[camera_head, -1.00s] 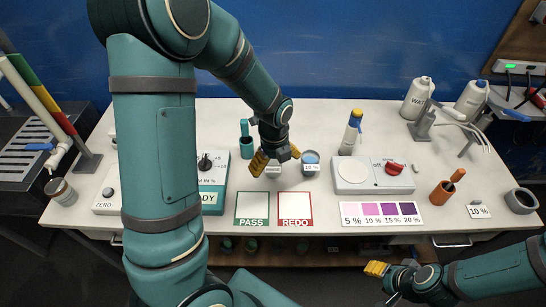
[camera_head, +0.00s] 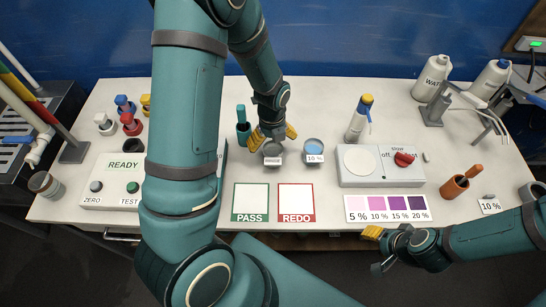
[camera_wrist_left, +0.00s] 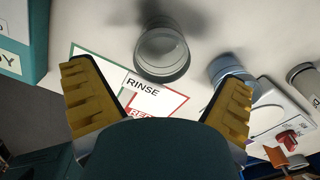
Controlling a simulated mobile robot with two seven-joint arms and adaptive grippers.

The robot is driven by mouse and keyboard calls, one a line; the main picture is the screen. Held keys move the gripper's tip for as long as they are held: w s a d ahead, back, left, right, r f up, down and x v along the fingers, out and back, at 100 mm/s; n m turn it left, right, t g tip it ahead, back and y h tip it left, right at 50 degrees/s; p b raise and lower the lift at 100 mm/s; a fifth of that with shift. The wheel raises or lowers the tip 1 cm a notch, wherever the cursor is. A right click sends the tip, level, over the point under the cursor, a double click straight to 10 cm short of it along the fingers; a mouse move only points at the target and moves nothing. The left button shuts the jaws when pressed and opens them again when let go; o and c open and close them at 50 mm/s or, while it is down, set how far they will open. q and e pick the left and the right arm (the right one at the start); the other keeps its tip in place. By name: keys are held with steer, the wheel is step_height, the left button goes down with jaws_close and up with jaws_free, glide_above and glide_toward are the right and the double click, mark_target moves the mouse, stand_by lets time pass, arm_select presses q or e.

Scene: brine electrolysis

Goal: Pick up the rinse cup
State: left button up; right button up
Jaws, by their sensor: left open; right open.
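The rinse cup (camera_head: 273,151) is a small clear grey cup standing upright on the white table, with a white label at its front. In the left wrist view the cup (camera_wrist_left: 163,52) stands beyond and between the open fingertips, with a RINSE label (camera_wrist_left: 142,87) near it. My left gripper (camera_head: 273,134) is open, with its yellow fingers just behind and above the cup; it also shows in the left wrist view (camera_wrist_left: 160,95). Nothing is between its fingers. My right gripper (camera_head: 372,242) is open and empty in front of the table's front edge.
A blue-filled cup (camera_head: 314,148) labelled 10 % stands close to the right of the rinse cup. A teal holder (camera_head: 243,131) stands close to its left. The PASS card (camera_head: 251,202) and REDO card (camera_head: 296,202) lie in front. A stirrer plate (camera_head: 380,167) stands further right.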

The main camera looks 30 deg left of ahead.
mark_target(274, 154)
arm_select(q)
steer(key=shift+s+d+f, duration=0.1)
steer(key=shift+d+f, duration=0.1)
steer(key=shift+f, duration=1.25)
steer(key=shift+s+d+f, duration=0.1)
steer(key=shift+d+f, duration=0.05)
steer(key=shift+f, duration=1.3)
steer(key=shift+w, duration=0.1)
steer(key=c, duration=1.4)
